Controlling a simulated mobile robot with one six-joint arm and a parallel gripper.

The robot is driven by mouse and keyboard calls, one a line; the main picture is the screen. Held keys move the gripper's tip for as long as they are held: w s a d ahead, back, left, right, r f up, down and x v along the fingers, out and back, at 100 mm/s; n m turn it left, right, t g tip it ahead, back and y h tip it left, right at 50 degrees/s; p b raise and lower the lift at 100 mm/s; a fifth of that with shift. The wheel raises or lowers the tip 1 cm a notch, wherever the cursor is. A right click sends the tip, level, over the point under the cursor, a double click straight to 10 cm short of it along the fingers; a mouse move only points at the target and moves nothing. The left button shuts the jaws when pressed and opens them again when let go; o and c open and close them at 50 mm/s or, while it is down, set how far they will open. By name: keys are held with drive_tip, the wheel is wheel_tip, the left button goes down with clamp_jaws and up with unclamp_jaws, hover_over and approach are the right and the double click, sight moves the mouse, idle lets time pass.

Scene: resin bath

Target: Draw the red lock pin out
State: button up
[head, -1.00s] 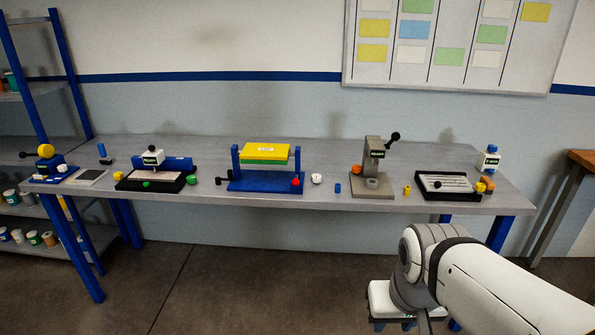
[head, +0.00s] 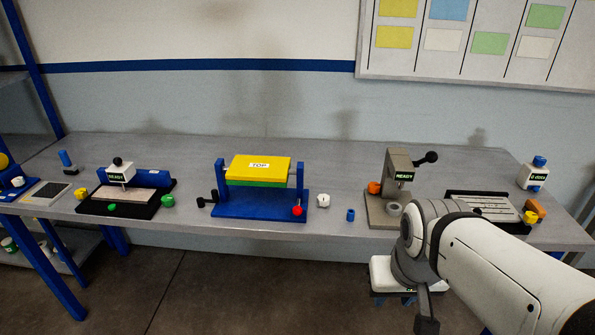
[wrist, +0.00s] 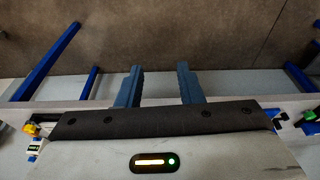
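The red lock pin (head: 297,210) shows as a round red knob at the front right of a blue stand (head: 258,206), below its right upright. The stand carries a yellow block over a green one (head: 258,169), with a white label reading TOP. In the wrist view my gripper (wrist: 160,84) has two blue-grey fingers apart with nothing between them. The fingers are against the floor and the table's legs, away from the pin. In the head view my arm is at the lower right and its fingertips are hard to make out.
A white knob (head: 323,200) and a small blue cylinder (head: 351,215) stand right of the blue stand. A grey press (head: 398,180) is further right. A black handle (head: 207,198) sticks out left of the stand. The table's front edge (head: 240,231) runs below.

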drive_tip(key=shift+w+d, duration=0.15)
drive_tip(key=shift+w, duration=0.05)
drive_tip(key=shift+r, duration=0.1)
